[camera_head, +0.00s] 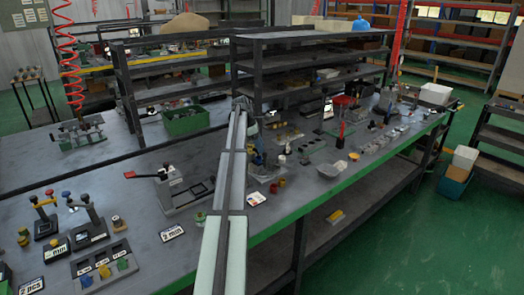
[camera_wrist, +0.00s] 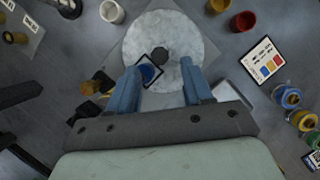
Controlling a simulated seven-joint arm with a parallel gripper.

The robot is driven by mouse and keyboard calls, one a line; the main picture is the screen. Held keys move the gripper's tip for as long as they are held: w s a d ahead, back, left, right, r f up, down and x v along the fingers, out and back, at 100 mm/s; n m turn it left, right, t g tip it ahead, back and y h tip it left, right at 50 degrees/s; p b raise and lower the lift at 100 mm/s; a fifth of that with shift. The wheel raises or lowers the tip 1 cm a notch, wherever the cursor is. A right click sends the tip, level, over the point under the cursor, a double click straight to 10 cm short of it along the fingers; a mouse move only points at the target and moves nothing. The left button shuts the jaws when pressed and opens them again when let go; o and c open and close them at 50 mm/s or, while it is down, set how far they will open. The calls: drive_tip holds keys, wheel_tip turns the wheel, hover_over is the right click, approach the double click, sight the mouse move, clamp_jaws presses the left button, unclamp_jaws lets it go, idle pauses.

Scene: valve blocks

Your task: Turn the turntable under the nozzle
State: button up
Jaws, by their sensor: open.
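In the wrist view, a round, mottled pale grey turntable (camera_wrist: 187,38) lies flat with a dark hub (camera_wrist: 161,54) at its middle. A small dark-edged square piece with a blue round centre (camera_wrist: 148,72) shows over its near part, beside my left finger. I cannot tell whether it touches the disc. My gripper (camera_wrist: 158,72) is open, with its two blue fingers apart over the near edge of the disc and nothing clearly held between them. I cannot make out the nozzle for certain. In the head view, my arm hides part of this area.
Around the disc are a white cup (camera_wrist: 112,12), a red cup (camera_wrist: 243,22), a card (camera_wrist: 262,61), and spools (camera_wrist: 287,96) at right. A brown knob on a black part (camera_wrist: 92,88) is close at left.

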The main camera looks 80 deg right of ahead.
drive_tip(key=v, duration=1)
drive_tip(key=shift+w+r, duration=0.1)
drive_tip(key=shift+w, duration=0.05)
